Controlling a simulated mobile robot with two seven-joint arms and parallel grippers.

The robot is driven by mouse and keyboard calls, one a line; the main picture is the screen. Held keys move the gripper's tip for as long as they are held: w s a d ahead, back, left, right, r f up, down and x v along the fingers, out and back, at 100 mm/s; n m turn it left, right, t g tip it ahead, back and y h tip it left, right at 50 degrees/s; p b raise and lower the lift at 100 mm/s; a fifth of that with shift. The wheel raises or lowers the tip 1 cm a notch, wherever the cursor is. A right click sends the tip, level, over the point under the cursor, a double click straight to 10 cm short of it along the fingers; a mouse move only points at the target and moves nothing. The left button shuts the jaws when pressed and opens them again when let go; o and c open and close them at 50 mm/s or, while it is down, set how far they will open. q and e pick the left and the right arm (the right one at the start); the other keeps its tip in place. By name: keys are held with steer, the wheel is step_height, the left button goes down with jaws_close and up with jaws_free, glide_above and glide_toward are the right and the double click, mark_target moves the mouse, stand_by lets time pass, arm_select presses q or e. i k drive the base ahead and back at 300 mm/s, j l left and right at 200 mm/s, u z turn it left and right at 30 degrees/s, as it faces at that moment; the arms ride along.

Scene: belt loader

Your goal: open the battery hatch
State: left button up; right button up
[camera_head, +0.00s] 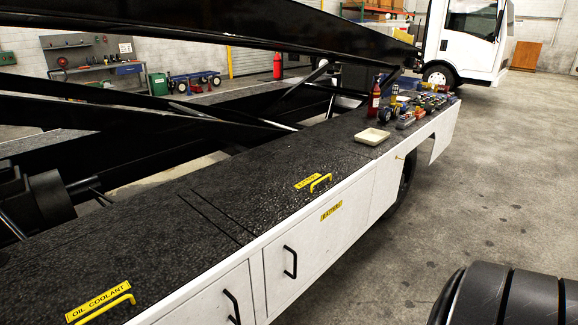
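The battery hatch (262,203) is a black, rough-textured panel in the top of the loader's side deck. It lies flat and closed, level with the deck around it. A yellow handle (321,182) stands on it near the right edge, beside a yellow label (307,181) reading BATTERY. A second yellow BATTERY label (331,211) is on the white side panel below. Neither of my grippers shows in the head view, and nothing touches the handle.
An OIL COOLANT label (97,299) and yellow handle (105,309) are at the lower left. White side doors have black handles (290,262). A cream tray (372,137), red bottle (374,101) and several small items stand farther along. Black beams (200,25) cross above.

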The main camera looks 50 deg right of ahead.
mark_target(258, 196)
steer(key=k+z, duration=0.1)
steer(key=z, duration=1.05)
